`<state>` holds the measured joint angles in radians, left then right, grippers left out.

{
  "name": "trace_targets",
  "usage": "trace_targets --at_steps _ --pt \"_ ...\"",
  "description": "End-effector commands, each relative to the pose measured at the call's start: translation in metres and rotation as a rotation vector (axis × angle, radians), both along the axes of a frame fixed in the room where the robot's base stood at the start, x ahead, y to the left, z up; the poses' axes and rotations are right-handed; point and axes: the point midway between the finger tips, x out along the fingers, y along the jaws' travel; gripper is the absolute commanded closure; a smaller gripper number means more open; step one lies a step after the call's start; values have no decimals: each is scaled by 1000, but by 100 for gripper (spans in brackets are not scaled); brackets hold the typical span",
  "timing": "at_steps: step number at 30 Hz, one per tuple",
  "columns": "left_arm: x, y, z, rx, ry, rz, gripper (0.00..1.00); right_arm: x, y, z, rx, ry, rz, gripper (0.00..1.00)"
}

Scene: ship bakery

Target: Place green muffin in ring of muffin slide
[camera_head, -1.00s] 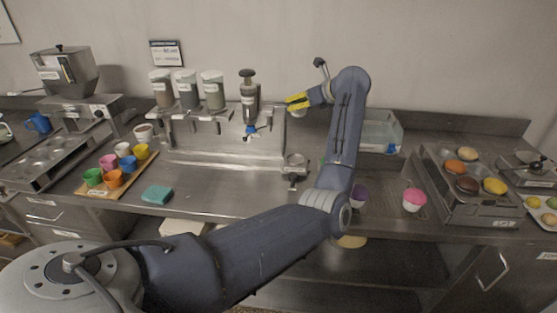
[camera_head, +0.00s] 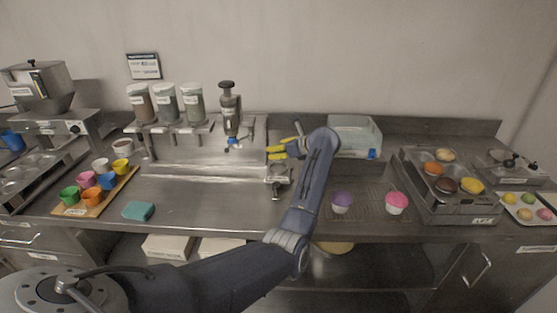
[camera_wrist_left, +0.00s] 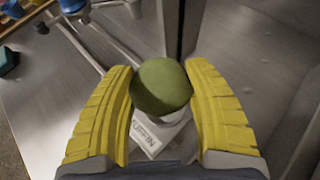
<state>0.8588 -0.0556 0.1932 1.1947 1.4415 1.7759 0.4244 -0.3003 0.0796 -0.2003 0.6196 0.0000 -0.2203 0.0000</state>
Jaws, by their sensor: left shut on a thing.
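The green muffin (camera_wrist_left: 161,85) is between the yellow fingers of my left gripper (camera_wrist_left: 162,100), which is shut on it. Below it in the left wrist view is a pale piece of the muffin slide (camera_wrist_left: 155,135) with a label reading "MUFFIN". In the head view my left gripper (camera_head: 284,148) is low, just above the metal muffin slide (camera_head: 278,181) at the counter's middle. The muffin is hidden there. The fingers and muffin hide much of the ring, so I cannot tell whether the muffin is inside it. My right gripper is not in view.
A plunger-like device (camera_head: 230,112) and several dispenser jars (camera_head: 190,104) stand behind, to the left. A purple muffin (camera_head: 342,202) and a pink muffin (camera_head: 396,203) stand to the right. A clear bin (camera_head: 354,136) is behind. A teal sponge (camera_head: 138,211) lies left.

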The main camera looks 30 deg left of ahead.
Motion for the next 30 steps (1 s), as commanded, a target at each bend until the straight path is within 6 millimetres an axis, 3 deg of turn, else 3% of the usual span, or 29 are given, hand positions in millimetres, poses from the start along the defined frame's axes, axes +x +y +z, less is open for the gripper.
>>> trace_targets --at_steps 15,29,30 --pt "0 0 -44 1 1 -1 64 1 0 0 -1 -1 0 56" --pt "0 0 -49 -1 1 0 64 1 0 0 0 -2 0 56" --pt "0 0 -49 -1 0 0 45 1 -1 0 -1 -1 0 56"
